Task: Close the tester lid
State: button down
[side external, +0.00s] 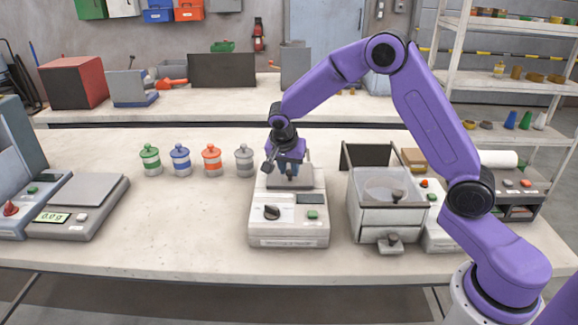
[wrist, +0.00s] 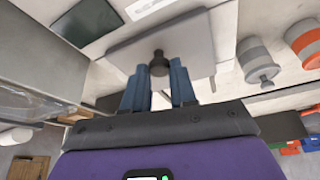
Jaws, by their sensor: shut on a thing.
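The tester (side external: 290,228) is a cream box with a dark dial, a display and a green button, at the middle of the front bench. Its grey lid (wrist: 195,42) fills the top centre of the wrist view, with a small dark knob (wrist: 159,57) on it. My gripper (side external: 286,172) is over the back of the tester. In the wrist view its blue fingers (wrist: 160,70) stand on both sides of the knob, shut on it. The gripper hides most of the lid in the side view, so I cannot tell the lid's angle.
Several lidded jars (side external: 180,160) stand left of the tester. A scale (side external: 78,205) is further left. A clear-walled box with a drawer knob (side external: 388,205) stands close on the right. The bench (side external: 185,215) is clear in front of the jars.

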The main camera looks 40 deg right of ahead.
jog(key=c, duration=1.1)
grip_release()
jog(key=shift+s+a, duration=0.2)
jog(key=shift+a, duration=0.05)
jog(key=shift+o, duration=1)
jog(key=shift+w+d, duration=0.1)
jog(key=v, duration=1.7)
jog(key=shift+r, duration=0.3)
jog(key=s+f+n+g+y, duration=0.1)
jog(key=s+f+n, duration=0.3)
jog(key=s+n, duration=0.8)
jog(key=s+f+n+g+y, duration=0.1)
jog(key=s+f+n+y, duration=0.2)
jog(key=s+n, duration=0.9)
jog(key=s+f, duration=0.1)
jog(key=s, duration=1)
jog(key=shift+f+n, duration=0.15)
jog(key=shift+n, duration=0.15)
